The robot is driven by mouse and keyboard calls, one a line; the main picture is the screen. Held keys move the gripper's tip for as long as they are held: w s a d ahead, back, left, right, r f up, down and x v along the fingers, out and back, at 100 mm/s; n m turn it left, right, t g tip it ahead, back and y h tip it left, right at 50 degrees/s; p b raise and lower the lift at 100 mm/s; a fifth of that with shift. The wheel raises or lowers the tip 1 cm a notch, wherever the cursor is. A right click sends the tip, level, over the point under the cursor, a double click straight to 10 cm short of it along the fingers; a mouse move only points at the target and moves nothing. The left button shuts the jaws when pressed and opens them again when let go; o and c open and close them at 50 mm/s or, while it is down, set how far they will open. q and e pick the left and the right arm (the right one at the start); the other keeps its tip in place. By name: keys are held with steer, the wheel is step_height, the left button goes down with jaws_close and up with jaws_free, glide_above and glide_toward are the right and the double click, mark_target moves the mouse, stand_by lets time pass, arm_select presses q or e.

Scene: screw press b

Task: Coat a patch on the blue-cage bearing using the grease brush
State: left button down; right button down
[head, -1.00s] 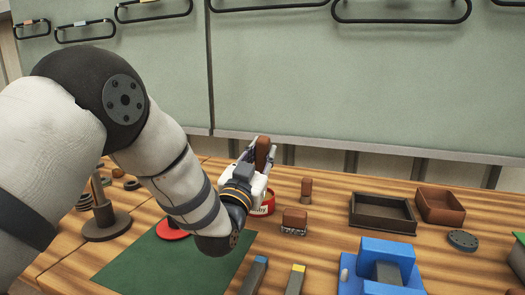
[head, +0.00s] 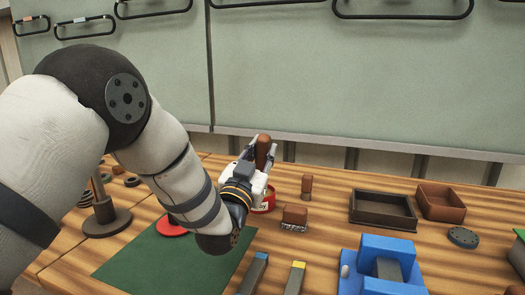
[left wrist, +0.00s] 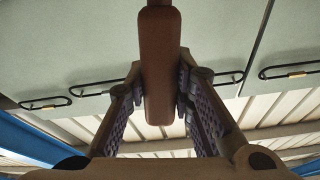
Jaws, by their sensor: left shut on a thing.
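My left gripper (head: 264,168) is shut on the brown handle of the grease brush (head: 264,149), which stands upright. The handle also shows between the two fingers in the left wrist view (left wrist: 158,70). The gripper is at a red tin (head: 265,204), and the brush's lower end is hidden behind it, so I cannot tell whether the bristles are in the tin. I cannot make out a blue-cage bearing; my left arm covers part of the table. My right gripper is out of view.
A green mat (head: 180,265) with a red disc (head: 172,226) lies under my left arm. A brown-backed brush (head: 294,217), a small brown peg (head: 307,187), a blue fixture (head: 355,270), a dark tray (head: 382,211) and a brown bin (head: 440,202) stand to the right.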

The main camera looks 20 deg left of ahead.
arm_select(q)
steer(key=shift+f, duration=0.4)
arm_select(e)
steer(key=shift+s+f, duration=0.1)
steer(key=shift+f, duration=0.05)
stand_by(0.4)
